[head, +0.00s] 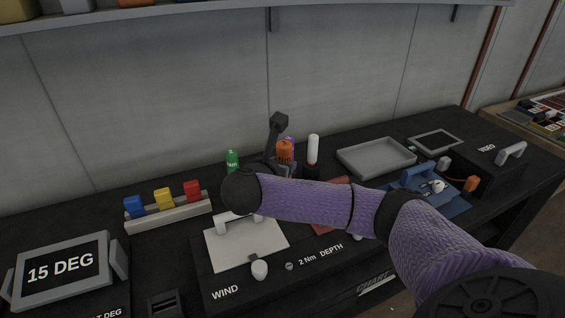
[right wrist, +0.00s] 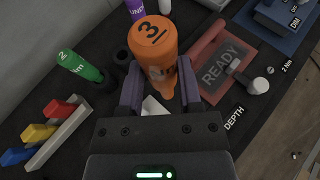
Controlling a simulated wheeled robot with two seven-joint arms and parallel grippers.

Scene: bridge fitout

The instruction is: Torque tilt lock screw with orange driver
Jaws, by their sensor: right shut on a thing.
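The orange driver (right wrist: 152,42), marked 3 on its top, stands between the fingers of my right gripper (right wrist: 159,88) in the right wrist view. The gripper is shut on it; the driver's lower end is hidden. In the head view the orange driver (head: 285,148) shows just behind my right forearm, at the back of the bench. A small round screw head (head: 289,266) sits beside the "2 Nm" label on the front panel. I cannot tell whether it is the tilt lock screw. My left gripper is not in view.
A green driver (right wrist: 80,66) and a purple one (right wrist: 134,9) stand close to the orange one. A rack (head: 170,213) holds blue, yellow and red blocks. A grey tray (head: 376,157) lies at back right. A display (head: 62,270) reads 15 DEG. A red READY plate (right wrist: 222,66) lies right.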

